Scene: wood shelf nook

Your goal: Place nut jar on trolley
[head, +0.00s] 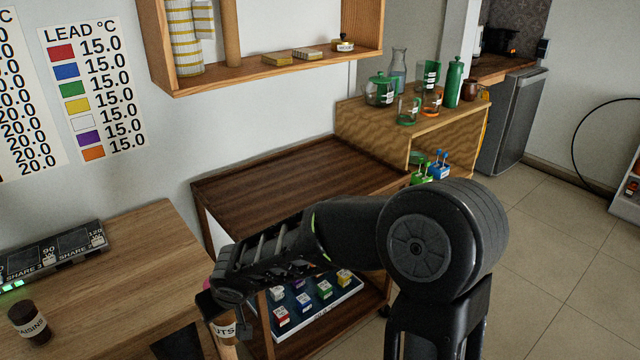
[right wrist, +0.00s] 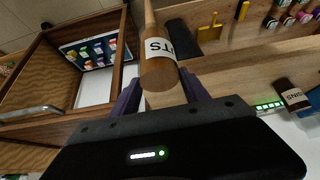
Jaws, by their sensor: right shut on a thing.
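The nut jar (head: 228,330) has a white label ending in "UTS"; it also shows in the right wrist view (right wrist: 160,72). My right gripper (head: 226,302) is shut on the jar, with its purple fingers on either side of it in the right wrist view. The jar hangs near the gap between the wooden table and the trolley. The trolley (head: 290,185) has a bare dark-brown wooden top and a lower shelf; it also shows at the left of the right wrist view (right wrist: 112,88). My forearm covers part of the trolley's front. My left gripper is in neither view.
A tray of coloured blocks (head: 335,308) lies low in the trolley. A cabinet (head: 440,130) with bottles and glassware stands behind; a wall shelf (head: 270,70) hangs above.

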